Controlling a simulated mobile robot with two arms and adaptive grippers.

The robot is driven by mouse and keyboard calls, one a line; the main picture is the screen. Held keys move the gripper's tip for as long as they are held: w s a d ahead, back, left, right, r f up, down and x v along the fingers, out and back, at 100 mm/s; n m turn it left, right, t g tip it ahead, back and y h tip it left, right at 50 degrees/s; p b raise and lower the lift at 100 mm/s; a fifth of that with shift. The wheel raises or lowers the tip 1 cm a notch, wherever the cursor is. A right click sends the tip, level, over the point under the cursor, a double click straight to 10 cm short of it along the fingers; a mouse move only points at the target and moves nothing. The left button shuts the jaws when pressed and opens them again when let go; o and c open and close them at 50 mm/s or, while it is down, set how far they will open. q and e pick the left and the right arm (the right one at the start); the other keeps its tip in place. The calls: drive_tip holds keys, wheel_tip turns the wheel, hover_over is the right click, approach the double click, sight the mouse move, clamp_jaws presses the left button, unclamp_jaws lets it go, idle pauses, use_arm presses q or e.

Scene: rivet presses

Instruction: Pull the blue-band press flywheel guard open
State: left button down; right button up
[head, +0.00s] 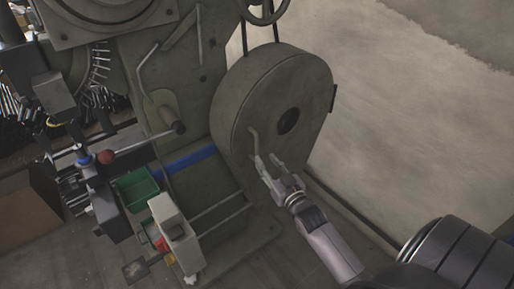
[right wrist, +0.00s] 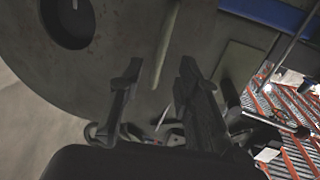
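The flywheel guard (head: 268,98) is a large grey-green rounded cover with a dark round hole, on the right side of the press in the head view. It looks closed against the press. A thin bent handle (head: 254,141) stands on its face at the lower left. The blue band (head: 188,160) crosses the press body below left. My right gripper (head: 269,168) is just below the handle. In the right wrist view its two fingers (right wrist: 158,75) are apart, with the handle bar (right wrist: 166,45) in line with the gap; contact cannot be told. My left gripper is not in view.
A thin rail (head: 345,207) runs along the floor by the wall. The wall side right of the guard looks clear.

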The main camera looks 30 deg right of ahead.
sight(257, 149)
drive_tip(key=w, duration=0.7)
drive_tip(key=shift+w+d, duration=0.3)
drive_tip(key=shift+d, duration=0.1)
drive_tip(key=shift+c, duration=0.2)
clamp_jaws()
